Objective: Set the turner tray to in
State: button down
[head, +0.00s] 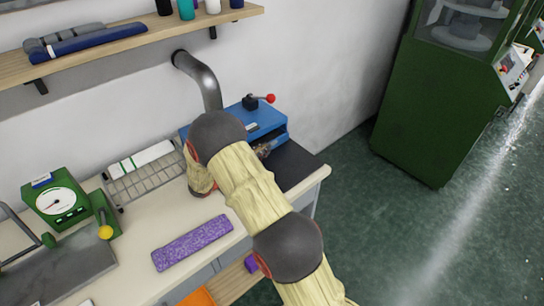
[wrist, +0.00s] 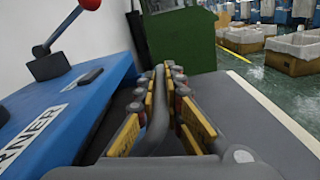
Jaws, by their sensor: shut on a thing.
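The turner is a blue box at the back of the bench in the head view (head: 268,116), with a red-knobbed lever on top. In the wrist view the turner (wrist: 75,112) fills the left side, with a partly cut-off white label ending in "RNER". My gripper (wrist: 166,95) has yellow-padded fingers close together in front of the turner's open side. Between them is a grey bar (wrist: 158,118), which seems to be part of the tray; the fingers are shut on it. My gripper also shows in the head view (head: 264,149), partly behind my arm. How far out the tray stands is hidden.
A dark mat (head: 294,168) covers the bench's right end. A purple block (head: 192,243), a wire rack (head: 146,180) and a green dial gauge (head: 58,200) are on the bench to the left. A green machine (head: 425,110) stands on the floor at right.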

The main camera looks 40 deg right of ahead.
jog(key=shift+w+r, duration=0.1)
jog(key=shift+w, duration=0.8)
jog(key=shift+a, duration=0.1)
jog(key=c, duration=2)
grip_release()
jog(key=shift+w, duration=0.1)
jog(key=shift+o, duration=0.6)
jog(key=shift+a, duration=0.1)
jog(key=a, duration=0.8)
jog(key=s+a, duration=0.1)
jog(key=a, duration=0.3)
jog(key=shift+d, duration=0.1)
